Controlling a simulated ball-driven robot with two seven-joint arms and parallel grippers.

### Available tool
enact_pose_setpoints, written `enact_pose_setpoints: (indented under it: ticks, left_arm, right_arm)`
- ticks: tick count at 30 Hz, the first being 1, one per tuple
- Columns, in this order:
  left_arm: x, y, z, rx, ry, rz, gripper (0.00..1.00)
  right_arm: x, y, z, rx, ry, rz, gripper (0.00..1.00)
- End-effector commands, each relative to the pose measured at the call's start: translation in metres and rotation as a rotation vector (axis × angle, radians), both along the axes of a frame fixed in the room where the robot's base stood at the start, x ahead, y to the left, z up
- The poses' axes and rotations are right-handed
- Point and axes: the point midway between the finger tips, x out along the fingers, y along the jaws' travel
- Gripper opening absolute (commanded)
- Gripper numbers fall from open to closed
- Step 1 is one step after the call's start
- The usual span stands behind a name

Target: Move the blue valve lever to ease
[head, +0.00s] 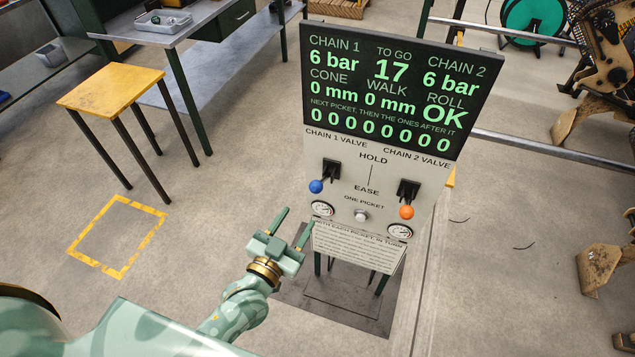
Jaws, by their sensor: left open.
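The blue valve lever (316,186) is on the left of the control panel (345,160), under the label CHAIN 1 VALVE. Its blue knob hangs low and to the left of its black mount. The words HOLD and EASE stand between the two levers, HOLD higher and EASE lower. The orange-knobbed lever (406,211) is on the right under CHAIN 2 VALVE. My left gripper (293,222) is open and empty, below and left of the blue knob, apart from it in the picture. My right gripper is not in view.
A dark display (401,90) with green text tops the panel. Two gauges and a button (361,215) sit below the levers. A yellow-topped stool (111,88) stands at the left, near a workbench (215,22). Machinery (603,60) is at the right.

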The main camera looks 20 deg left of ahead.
Motion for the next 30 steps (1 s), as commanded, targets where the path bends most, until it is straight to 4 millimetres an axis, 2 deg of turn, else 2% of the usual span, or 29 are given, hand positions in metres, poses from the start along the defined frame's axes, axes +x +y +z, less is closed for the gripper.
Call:
enact_pose_setpoints:
  ticks: [3,9,15,21,28,30]
  left_arm:
    - [0.032,-0.005,-0.001,0.000,-0.002,0.001,0.48]
    - [0.081,-0.012,-0.002,0.000,0.000,0.000,0.48]
    - [0.113,-0.017,-0.002,0.000,0.002,-0.001,0.48]
    - [0.124,-0.019,-0.001,0.001,0.003,-0.001,0.48]
    - [0.124,-0.019,0.000,0.000,0.003,-0.001,0.48]
    - [0.124,-0.019,0.000,0.000,0.003,-0.001,0.28]
  right_arm:
    - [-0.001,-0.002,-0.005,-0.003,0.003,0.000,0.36]
    - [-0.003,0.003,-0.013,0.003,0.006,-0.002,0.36]
    - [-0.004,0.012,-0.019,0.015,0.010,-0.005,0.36]
    - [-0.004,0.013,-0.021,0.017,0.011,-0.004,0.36]
    - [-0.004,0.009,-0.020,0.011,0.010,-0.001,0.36]
    - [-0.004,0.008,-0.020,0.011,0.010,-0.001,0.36]
